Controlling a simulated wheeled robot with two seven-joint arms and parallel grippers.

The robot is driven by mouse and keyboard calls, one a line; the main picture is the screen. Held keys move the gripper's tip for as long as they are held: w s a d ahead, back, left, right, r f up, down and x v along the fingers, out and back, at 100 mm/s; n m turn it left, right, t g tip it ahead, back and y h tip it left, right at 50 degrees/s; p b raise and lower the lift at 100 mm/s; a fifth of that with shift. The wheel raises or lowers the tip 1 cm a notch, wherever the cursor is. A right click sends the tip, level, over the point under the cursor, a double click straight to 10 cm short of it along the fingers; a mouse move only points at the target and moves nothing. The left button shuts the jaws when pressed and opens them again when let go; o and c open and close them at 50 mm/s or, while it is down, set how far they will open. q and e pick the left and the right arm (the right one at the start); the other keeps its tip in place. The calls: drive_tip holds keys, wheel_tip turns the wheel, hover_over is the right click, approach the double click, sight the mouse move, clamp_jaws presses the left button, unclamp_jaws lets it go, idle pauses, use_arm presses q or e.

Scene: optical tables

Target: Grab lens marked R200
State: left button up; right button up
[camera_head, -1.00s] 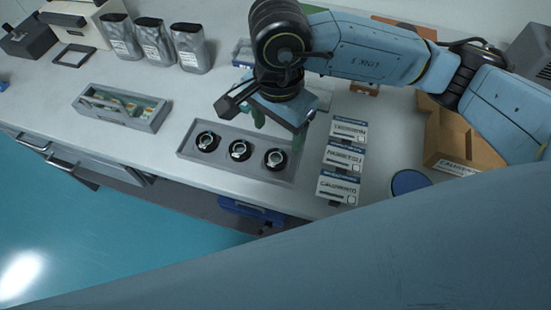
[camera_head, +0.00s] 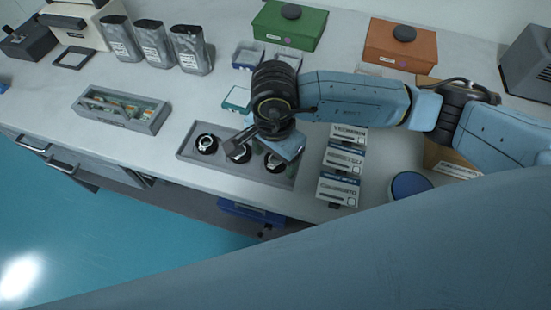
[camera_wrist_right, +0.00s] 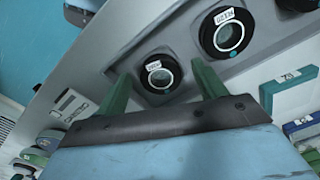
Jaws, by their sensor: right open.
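A grey tray (camera_head: 190,154) near the bench's front edge holds three round black lenses in a row: left (camera_head: 206,143), middle (camera_head: 238,155) and right (camera_head: 274,162). My right gripper (camera_head: 270,146) is over the tray's right part, partly covering the middle and right lenses. In the right wrist view, its green fingers (camera_wrist_right: 161,74) are open and empty. The right-hand lens (camera_wrist_right: 160,73) appears between their tips; I cannot tell the height gap. The middle lens (camera_wrist_right: 228,34) lies beyond, up and right. The lenses carry white labels, too small to read surely. My left gripper is not in view.
Several white label boxes (camera_head: 340,188) stand close right of the tray. A grey slide holder (camera_head: 122,108) lies to the left. Silver pouches (camera_head: 153,43), a green box (camera_head: 290,25) and an orange box (camera_head: 400,45) stand behind. A brown carton (camera_head: 445,160) is at right.

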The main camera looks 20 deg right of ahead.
drive_tip(key=c, duration=1.1)
